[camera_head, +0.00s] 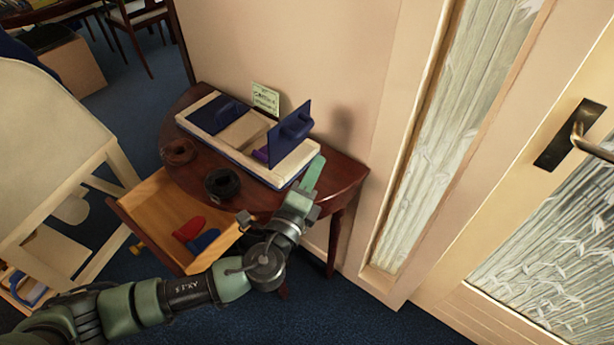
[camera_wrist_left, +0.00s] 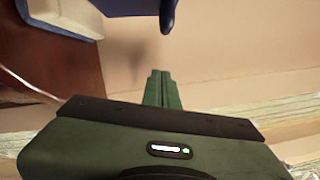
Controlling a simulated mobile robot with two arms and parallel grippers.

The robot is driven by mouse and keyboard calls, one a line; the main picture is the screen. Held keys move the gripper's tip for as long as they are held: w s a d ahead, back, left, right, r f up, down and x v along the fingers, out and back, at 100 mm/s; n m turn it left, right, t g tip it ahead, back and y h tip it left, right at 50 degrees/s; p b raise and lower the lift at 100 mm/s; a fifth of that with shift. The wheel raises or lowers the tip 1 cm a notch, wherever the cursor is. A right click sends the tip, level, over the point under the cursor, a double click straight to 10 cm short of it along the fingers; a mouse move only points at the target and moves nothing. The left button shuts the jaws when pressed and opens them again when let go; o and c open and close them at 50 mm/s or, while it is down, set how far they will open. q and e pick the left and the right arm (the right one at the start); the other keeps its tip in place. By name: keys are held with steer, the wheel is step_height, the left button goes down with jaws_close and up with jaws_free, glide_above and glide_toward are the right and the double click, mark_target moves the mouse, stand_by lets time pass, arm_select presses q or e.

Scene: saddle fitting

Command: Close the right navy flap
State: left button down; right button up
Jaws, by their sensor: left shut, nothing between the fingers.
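The right navy flap (camera_head: 283,138) stands upright on the right part of a cream box (camera_head: 298,160) with a navy base, on the table. It has a navy handle (camera_head: 297,125) on its right face. The left navy flap (camera_head: 213,112) lies flat on the box. A purple piece (camera_head: 262,155) shows beside the upright flap's lower edge. My left gripper (camera_head: 317,164) is shut and empty at the box's right end, right of and below the upright flap. In the left wrist view, its green fingers (camera_wrist_left: 160,88) are together, with a navy part (camera_wrist_left: 168,14) beyond them, apart from the tips.
The dark wooden table (camera_head: 345,175) stands against the wall. A brown coil (camera_head: 178,152) and a black coil (camera_head: 222,183) lie before the box. The open drawer (camera_head: 150,203) holds red and blue items. A small sign (camera_head: 265,98) stands behind the box. A door (camera_head: 510,190) is at right.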

arm_select(q)
steer(key=w+a+r+p, duration=0.1)
steer(key=w, duration=0.5)
steer(key=shift+a+r, duration=0.2)
steer(key=shift+a, duration=0.15)
steer(key=shift+w+p, duration=0.1)
steer(key=shift+p, duration=0.2)
